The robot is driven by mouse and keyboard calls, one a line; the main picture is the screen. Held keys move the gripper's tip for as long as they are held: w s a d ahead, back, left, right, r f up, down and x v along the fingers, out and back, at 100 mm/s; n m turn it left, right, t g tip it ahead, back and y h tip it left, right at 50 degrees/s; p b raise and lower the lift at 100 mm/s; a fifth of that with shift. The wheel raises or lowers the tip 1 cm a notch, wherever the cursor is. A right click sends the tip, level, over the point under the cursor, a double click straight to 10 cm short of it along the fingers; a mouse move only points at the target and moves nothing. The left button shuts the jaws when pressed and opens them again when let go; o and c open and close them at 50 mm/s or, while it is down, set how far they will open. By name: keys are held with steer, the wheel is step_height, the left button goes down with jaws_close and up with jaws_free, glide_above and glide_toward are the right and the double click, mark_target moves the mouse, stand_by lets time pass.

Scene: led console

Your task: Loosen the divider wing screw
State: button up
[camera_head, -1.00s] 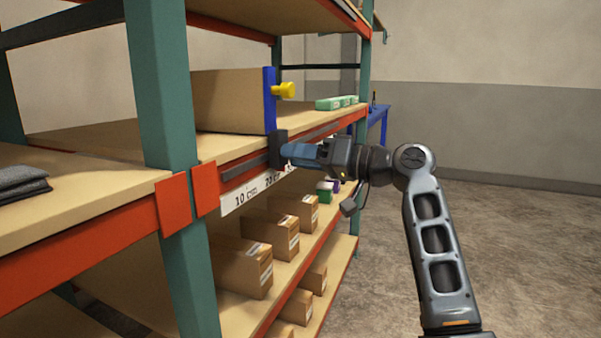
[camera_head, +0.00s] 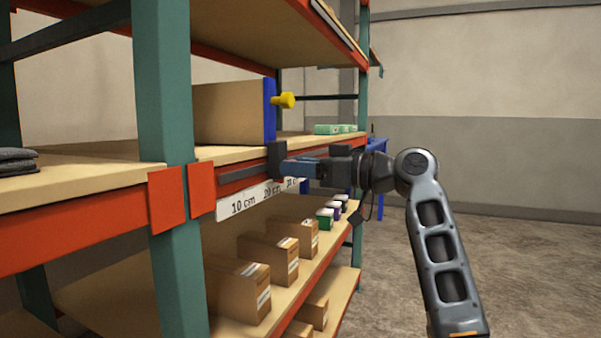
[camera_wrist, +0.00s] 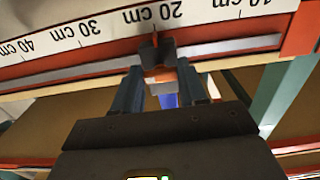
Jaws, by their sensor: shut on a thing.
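The divider (camera_head: 230,113) is a brown panel on the middle shelf with a blue front edge (camera_head: 269,110) and a yellow knob (camera_head: 286,100). A dark clamp block (camera_head: 276,161) sits on the shelf's front rail below the blue edge. My gripper (camera_head: 292,168) is at this block, below the knob and apart from it. In the wrist view the jaws (camera_wrist: 160,84) close around a small grey part, which I take to be the wing screw (camera_wrist: 162,76), near the 20 cm mark. The fingers hide part of it, so its turn angle cannot be told.
The scale strip (camera_head: 262,197) runs along the shelf front below the rail. A teal upright (camera_head: 163,95) stands left of my arm. The floor at right is clear.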

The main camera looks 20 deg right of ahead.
steer(key=shift+a, duration=0.25)
steer(key=o, duration=1.1)
steer(key=shift+d, duration=0.1)
steer(key=shift+p+v, duration=0.75)
steer(key=shift+v, duration=3.15)
